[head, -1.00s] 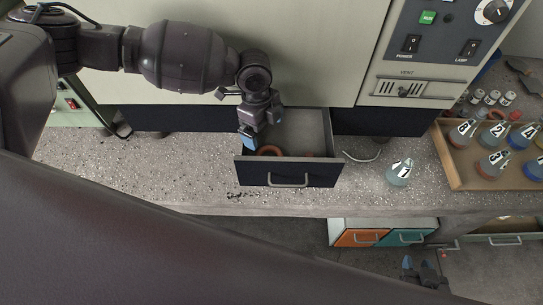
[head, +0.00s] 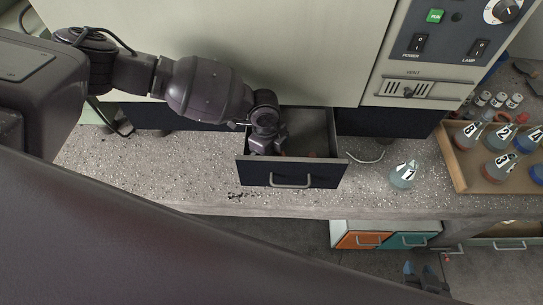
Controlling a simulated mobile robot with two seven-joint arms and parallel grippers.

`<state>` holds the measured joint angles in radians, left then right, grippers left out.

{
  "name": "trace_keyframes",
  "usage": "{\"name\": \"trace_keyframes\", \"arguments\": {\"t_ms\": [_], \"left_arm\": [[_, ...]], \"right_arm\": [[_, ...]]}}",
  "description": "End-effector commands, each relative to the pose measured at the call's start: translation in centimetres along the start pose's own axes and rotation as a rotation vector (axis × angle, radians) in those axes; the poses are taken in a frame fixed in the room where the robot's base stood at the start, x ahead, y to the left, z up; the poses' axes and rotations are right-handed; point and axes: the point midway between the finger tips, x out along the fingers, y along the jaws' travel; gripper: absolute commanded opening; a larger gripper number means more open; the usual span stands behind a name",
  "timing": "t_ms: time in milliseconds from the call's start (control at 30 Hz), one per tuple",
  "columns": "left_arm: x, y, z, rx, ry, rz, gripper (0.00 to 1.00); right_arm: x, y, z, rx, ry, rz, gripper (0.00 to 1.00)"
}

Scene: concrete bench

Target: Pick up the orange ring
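The dark drawer (head: 292,175) under the pale cabinet is pulled open over the bench. The arm from the left reaches over it, and my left gripper (head: 264,146) is down inside the drawer's left part. Its fingertips are hidden behind the drawer front, so I cannot see whether they are apart or closed. The orange ring is almost wholly hidden by this gripper and the drawer front; only a faint orange sliver (head: 284,153) shows beside the gripper. My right gripper (head: 422,272) is low at the bottom right, away from the drawer, its blue-tipped fingers apart and empty.
A small reddish thing (head: 312,154) lies in the drawer's right part. A flask marked 7 (head: 403,175) and a white curved piece (head: 365,156) stand right of the drawer. A wooden tray (head: 455,178) holds several numbered flasks. The speckled bench (head: 150,170) is mostly clear at left.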

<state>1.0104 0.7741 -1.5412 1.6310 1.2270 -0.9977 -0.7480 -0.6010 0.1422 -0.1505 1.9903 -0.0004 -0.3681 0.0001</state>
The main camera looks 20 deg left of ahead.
Motion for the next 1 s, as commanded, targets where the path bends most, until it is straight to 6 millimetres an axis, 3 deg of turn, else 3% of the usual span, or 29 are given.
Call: {"name": "trace_keyframes", "arguments": {"t_ms": [300,600,867,1000], "left_arm": [[0.4,0.0,0.0,0.0,0.0,0.0,0.98],[0.4,0.0,0.0,0.0,0.0,-0.001,0.56],[0.1,0.0,0.0,0.0,0.0,-0.001,0.56],[-1.2,-0.1,-0.1,0.0,-0.001,-0.003,0.56]], "right_arm": [[0.0,0.0,0.1,0.0,-0.001,0.0,0.34],[0.0,0.0,0.1,0.0,-0.001,0.0,0.34],[0.0,0.0,0.0,0.0,-0.001,0.0,0.34],[-0.1,0.0,-0.2,0.0,0.001,0.0,0.34]]}}
